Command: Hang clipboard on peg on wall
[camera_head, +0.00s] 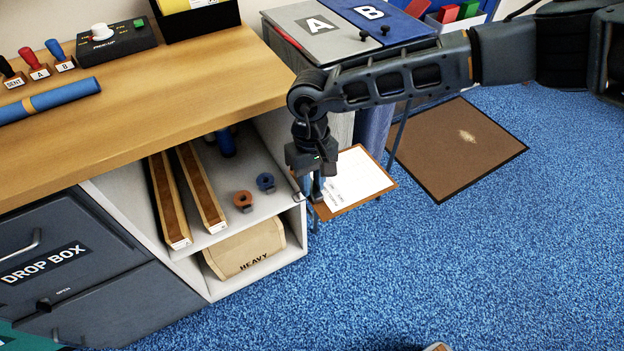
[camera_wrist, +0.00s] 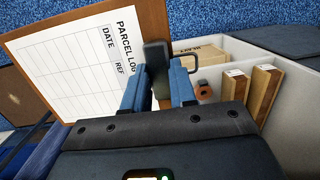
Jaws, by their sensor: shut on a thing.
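The clipboard (camera_head: 358,182) is a brown board with a white sheet on it. In the wrist view the clipboard (camera_wrist: 75,65) fills the upper left, and its sheet reads PARCEL LOG, DATE and REF. My gripper (camera_head: 317,190) is shut on the clipboard at its edge by the dark clip. In the wrist view the two blue-padded fingers of my gripper (camera_wrist: 160,88) stand on either side of that clip. The clipboard hangs in front of the shelf opening, to its right, above the blue carpet. No wall peg can be made out in either view.
The open shelf (camera_head: 225,240) holds two long wooden-edged pieces (camera_head: 185,195), small orange and blue items and a box marked HEAVY (camera_head: 245,250). The wooden counter (camera_head: 150,110) is above. Bins marked A and B (camera_head: 345,30) stand behind my arm. A brown mat (camera_head: 455,145) lies on open carpet.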

